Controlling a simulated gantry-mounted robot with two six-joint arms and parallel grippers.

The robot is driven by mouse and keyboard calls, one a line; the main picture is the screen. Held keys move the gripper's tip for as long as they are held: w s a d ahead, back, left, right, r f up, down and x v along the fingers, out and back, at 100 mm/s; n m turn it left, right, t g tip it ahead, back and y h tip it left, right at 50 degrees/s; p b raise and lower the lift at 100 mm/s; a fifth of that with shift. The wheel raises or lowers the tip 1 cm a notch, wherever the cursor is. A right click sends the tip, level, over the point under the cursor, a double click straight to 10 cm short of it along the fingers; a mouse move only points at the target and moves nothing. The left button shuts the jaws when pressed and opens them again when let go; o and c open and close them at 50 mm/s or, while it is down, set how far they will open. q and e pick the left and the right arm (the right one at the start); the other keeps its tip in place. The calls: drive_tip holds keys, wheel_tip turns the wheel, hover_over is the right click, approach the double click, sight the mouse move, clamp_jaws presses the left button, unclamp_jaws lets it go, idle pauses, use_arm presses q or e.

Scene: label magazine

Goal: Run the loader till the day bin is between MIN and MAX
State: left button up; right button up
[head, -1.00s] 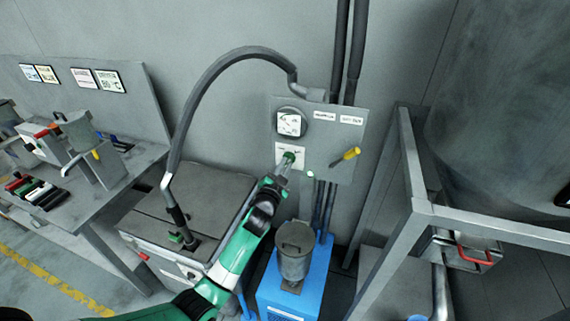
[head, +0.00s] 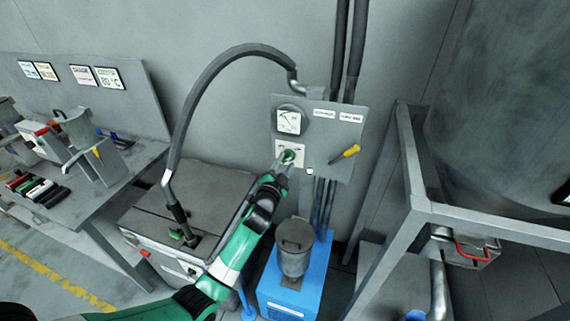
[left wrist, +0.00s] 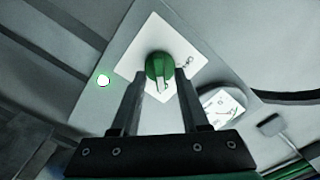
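A green knob (head: 288,156) sits on a white plate on the grey wall panel (head: 318,165). My left gripper (head: 283,164) is at the knob from below. In the left wrist view its two fingers (left wrist: 160,80) stand apart, one on each side of the knob (left wrist: 158,66), with almost no gap; firm contact cannot be made out. A dial gauge (head: 289,121) sits above the knob; its needle is too small to read surely, and it also shows in the left wrist view (left wrist: 222,106). A small lit lamp (head: 310,171) is below right. I cannot tell which vessel is the day bin.
A yellow-handled lever (head: 345,155) is right of the knob. A grey canister (head: 295,248) stands on a blue box (head: 295,293) below. A hose (head: 190,110) arches down to a grey box. A metal frame (head: 415,190) stands at right.

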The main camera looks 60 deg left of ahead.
use_arm(q)
drive_tip(key=p+v, duration=0.1)
drive_tip(key=v, duration=1)
drive_tip(key=shift+s+d+p, duration=0.2)
drive_tip(key=shift+p, duration=0.15)
